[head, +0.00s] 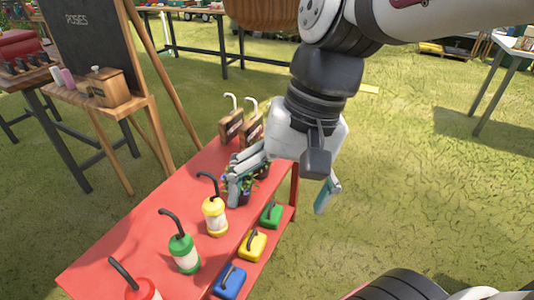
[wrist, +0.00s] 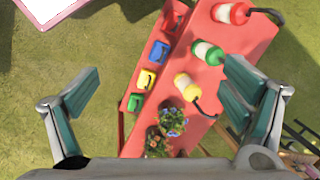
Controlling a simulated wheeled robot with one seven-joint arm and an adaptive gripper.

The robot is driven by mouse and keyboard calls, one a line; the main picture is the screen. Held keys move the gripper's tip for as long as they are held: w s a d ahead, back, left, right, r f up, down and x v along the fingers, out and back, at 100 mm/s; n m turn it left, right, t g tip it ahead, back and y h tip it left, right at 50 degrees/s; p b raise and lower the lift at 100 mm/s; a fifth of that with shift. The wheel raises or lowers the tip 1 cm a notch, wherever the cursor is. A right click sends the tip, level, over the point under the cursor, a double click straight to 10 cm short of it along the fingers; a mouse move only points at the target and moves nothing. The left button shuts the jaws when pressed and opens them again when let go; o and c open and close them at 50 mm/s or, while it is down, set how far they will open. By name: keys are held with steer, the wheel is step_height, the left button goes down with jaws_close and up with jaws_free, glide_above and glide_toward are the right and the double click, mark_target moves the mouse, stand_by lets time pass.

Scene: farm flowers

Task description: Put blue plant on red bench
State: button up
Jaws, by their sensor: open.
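The red bench (head: 128,236) runs along the lower left of the head view and also fills the middle of the wrist view (wrist: 168,90). Potted flowers stand at its far end, mostly hidden behind a finger in the head view. In the wrist view, the plant with bluish-purple blooms (wrist: 173,123) is on the bench, beside a plant with orange-red blooms (wrist: 156,143). My gripper (head: 287,188) is open and empty above that end of the bench, with fingers wide apart; in the wrist view (wrist: 160,98) the plants lie low between them.
On the bench top stand a yellow (head: 215,215), a green (head: 183,253) and a red pump bottle (head: 143,290). Small green, yellow and blue cans sit on the lower ledge. Wooden boxes (head: 232,125) with hooked spouts stand behind.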

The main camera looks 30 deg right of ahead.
steer(key=s+d+n+h, duration=0.2)
steer(key=s+n, duration=0.3)
steer(key=s, duration=0.4)
steer(key=shift+s+d+f+h, duration=0.2)
steer(key=shift+s+d+h, duration=0.15)
steer(key=shift+d, duration=0.4)
steer(key=shift+w, duration=0.1)
step_height(320, 180, up, 25)
steer(key=t+p, duration=0.3)
steer(key=p, duration=2)
steer(key=shift+f+t, duration=0.15)
steer(key=shift+t, duration=0.15)
